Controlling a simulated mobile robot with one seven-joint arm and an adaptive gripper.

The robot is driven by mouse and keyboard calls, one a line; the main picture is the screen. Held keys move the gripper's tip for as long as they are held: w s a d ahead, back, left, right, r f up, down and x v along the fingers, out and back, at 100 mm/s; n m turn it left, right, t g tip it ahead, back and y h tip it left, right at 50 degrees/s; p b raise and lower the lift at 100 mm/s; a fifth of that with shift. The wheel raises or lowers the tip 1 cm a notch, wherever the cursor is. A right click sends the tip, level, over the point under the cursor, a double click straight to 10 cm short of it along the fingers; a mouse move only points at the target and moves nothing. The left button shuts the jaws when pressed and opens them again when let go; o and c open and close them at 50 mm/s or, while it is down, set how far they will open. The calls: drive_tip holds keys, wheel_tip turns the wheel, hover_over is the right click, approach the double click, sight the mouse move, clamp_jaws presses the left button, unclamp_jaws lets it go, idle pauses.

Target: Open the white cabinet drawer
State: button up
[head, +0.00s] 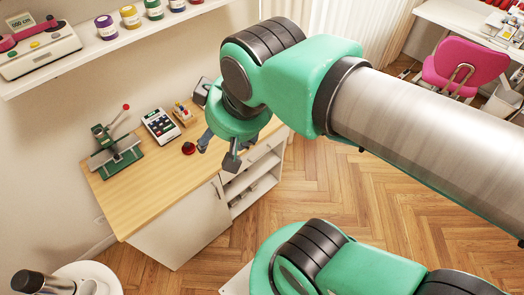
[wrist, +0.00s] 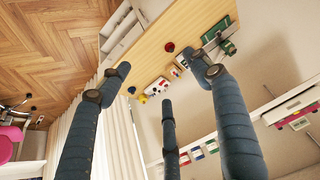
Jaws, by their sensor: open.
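The white cabinet (head: 180,232) stands against the wall under a light wooden top, in the left of the head view. Its front has a door with a dark handle (head: 217,190) and, to the right, a white drawer front (head: 262,152) above open shelves. The drawer looks shut; my gripper and wrist hide part of it. My gripper (head: 217,152) is open and empty, above the front edge of the top. In the wrist view my gripper (wrist: 163,85) shows three spread dark fingers, with the wooden top (wrist: 172,48) and shelves (wrist: 122,32) beyond.
On the top are a green press (head: 115,150), a calculator-like device (head: 160,126), a small rack of spools (head: 183,112) and a red pincushion (head: 188,148). A wall shelf (head: 120,40) holds jars. A pink chair (head: 465,65) stands at the far right. The herringbone floor before the cabinet is clear.

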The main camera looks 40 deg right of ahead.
drive_tip(key=shift+f, duration=0.1)
drive_tip(key=c, duration=0.4)
drive_tip(key=shift+w+f, duration=0.15)
drive_tip(key=shift+f, duration=0.1)
drive_tip(key=shift+c, duration=0.8)
drive_tip(key=w+f+m+g+y, duration=0.2)
drive_tip(key=w+f+m+y, duration=0.1)
drive_tip(key=f+m, duration=0.45)
drive_tip(key=w+f+m+g+y, duration=0.35)
drive_tip(key=f+m, duration=0.25)
drive_tip(key=f, duration=0.2)
drive_tip(key=w+d+f+m+t+y+b, duration=0.1)
drive_tip(key=w+d+f+m+t+y, duration=0.55)
drive_tip(key=f+m, duration=0.65)
drive_tip(key=w+d+f+m+t+h, duration=0.1)
drive_tip(key=d+f+m+t+h, duration=0.4)
drive_tip(key=d+f+m, duration=0.85)
drive_tip(key=s+d+f+m+t+h, duration=0.2)
drive_tip(key=s+d+f+m+h, duration=0.2)
drive_tip(key=f+m, duration=0.3)
drive_tip(key=s+d+f+m+t+h+b, duration=0.1)
drive_tip(key=s+d+f+m+t+h, duration=0.1)
drive_tip(key=s+d+f+m+h, duration=0.2)
wheel_tip(320, 180, down, 4)
drive_tip(key=d+m, duration=0.2)
drive_tip(key=m, duration=0.1)
drive_tip(key=shift+d, duration=0.3)
